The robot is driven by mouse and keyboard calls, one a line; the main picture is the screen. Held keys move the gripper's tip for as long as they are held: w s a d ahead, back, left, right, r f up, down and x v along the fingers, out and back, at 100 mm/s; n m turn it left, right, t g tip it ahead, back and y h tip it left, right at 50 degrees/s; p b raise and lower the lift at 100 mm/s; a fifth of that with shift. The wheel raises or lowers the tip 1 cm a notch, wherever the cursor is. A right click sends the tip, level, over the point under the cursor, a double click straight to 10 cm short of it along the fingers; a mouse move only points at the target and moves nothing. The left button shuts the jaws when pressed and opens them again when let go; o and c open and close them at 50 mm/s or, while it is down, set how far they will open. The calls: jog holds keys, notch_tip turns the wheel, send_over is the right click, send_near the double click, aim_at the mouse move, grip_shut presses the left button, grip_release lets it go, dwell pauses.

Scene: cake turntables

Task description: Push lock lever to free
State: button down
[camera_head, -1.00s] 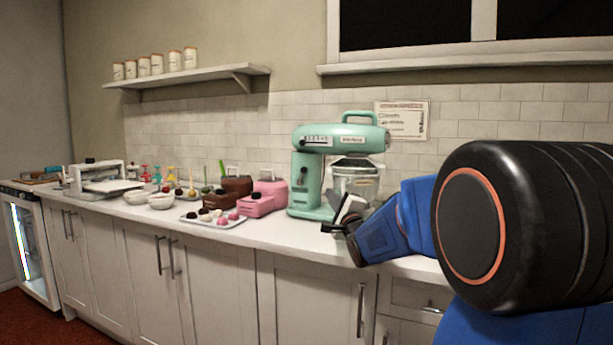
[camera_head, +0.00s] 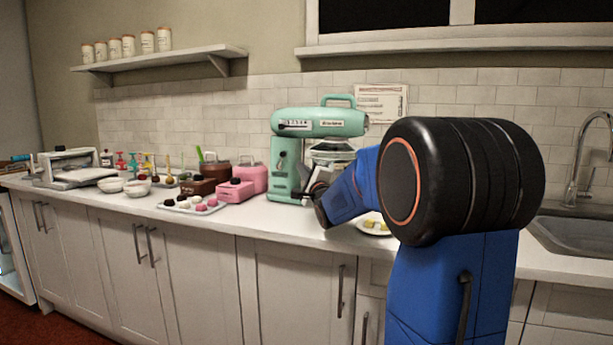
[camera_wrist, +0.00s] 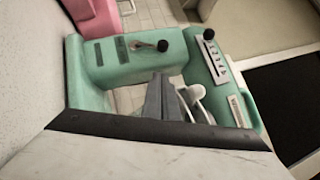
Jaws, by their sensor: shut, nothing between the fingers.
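The mint-green stand mixer (camera_head: 318,122) stands on the counter in the head view. In the wrist view its column (camera_wrist: 115,62) carries a small metal lever with a black knob (camera_wrist: 163,46), which looks like the lock lever. A second black knob (camera_wrist: 209,34) sits by the numbered scale on the mixer head. My gripper (camera_wrist: 163,85) is shut and empty. In the wrist view its fingertips show just below the column lever, apart from it in the picture; the depth gap is unclear. In the head view my arm hides part of the gripper and the bowl area.
A pink box (camera_head: 236,191) and a tray of sweets (camera_head: 178,205) stand left of the mixer. A plate with yellow pieces (camera_head: 374,228) lies near my arm. A sink (camera_head: 580,236) is at the right. Counter in front of the mixer is partly clear.

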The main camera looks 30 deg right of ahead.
aim_at(286, 154)
jog(key=shift+w+a+r, duration=0.3)
jog(key=shift+w+r, duration=0.05)
jog(key=shift+w, duration=0.5)
jog(key=shift+w+a+r, duration=0.25)
jog(key=shift+w+r, duration=0.15)
jog(key=shift+w, duration=0.45)
jog(key=shift+w+a+r, duration=0.3)
jog(key=shift+w+r, duration=0.05)
jog(key=shift+w, duration=0.5)
jog(key=shift+r, duration=0.1)
